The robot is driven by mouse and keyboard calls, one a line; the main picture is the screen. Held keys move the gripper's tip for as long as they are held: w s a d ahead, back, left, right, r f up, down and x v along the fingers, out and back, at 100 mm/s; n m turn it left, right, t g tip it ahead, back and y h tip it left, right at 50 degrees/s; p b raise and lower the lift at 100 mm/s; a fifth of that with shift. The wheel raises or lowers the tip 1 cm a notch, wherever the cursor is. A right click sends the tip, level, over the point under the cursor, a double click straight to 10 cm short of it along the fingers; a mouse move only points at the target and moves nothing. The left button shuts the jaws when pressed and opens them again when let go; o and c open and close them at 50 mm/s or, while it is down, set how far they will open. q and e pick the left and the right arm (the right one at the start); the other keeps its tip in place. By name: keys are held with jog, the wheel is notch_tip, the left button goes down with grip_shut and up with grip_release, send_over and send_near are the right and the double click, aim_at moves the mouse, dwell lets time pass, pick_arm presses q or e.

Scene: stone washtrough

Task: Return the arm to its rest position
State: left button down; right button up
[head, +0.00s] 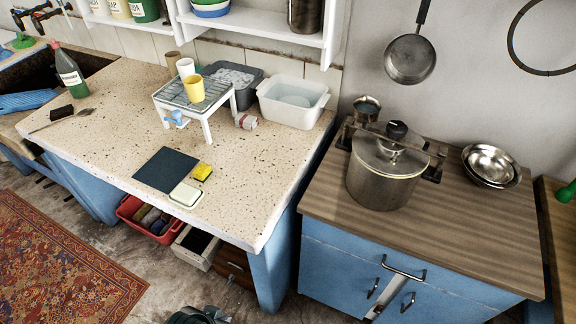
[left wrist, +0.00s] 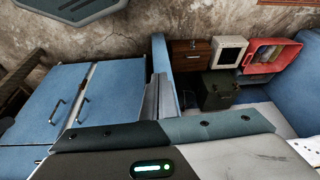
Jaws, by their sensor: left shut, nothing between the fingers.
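My left gripper (left wrist: 160,96) shows in the left wrist view, its two grey fingers together with nothing between them. It is apart from the blue cabinet fronts and the things on the floor behind it. In the head view only a dark part of my left arm (head: 200,315) shows at the bottom edge, over the floor in front of the counter. Its fingers cannot be made out there. My right gripper is in neither view.
The speckled counter (head: 110,130) holds a small rack (head: 195,100), a white tub (head: 293,100) and a yellow sponge (head: 202,171). A pot (head: 385,170) stands on the wooden-topped cabinet (head: 450,235). A red bin (head: 130,212) is below the counter. A rug (head: 60,265) lies left.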

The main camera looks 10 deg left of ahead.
pick_arm(q)
jog(key=d+f+t+b, duration=0.1)
jog(key=d+f+b, duration=0.1)
jog(key=f, duration=1.5)
jog(key=d+f+t+h+b, duration=0.1)
jog(key=f+b, duration=0.4)
jog(key=f, duration=1.2)
jog(key=shift+s+d+f+t+b, duration=0.15)
jog(key=shift+s+d+t+b, duration=0.2)
jog(key=shift+d, duration=0.3)
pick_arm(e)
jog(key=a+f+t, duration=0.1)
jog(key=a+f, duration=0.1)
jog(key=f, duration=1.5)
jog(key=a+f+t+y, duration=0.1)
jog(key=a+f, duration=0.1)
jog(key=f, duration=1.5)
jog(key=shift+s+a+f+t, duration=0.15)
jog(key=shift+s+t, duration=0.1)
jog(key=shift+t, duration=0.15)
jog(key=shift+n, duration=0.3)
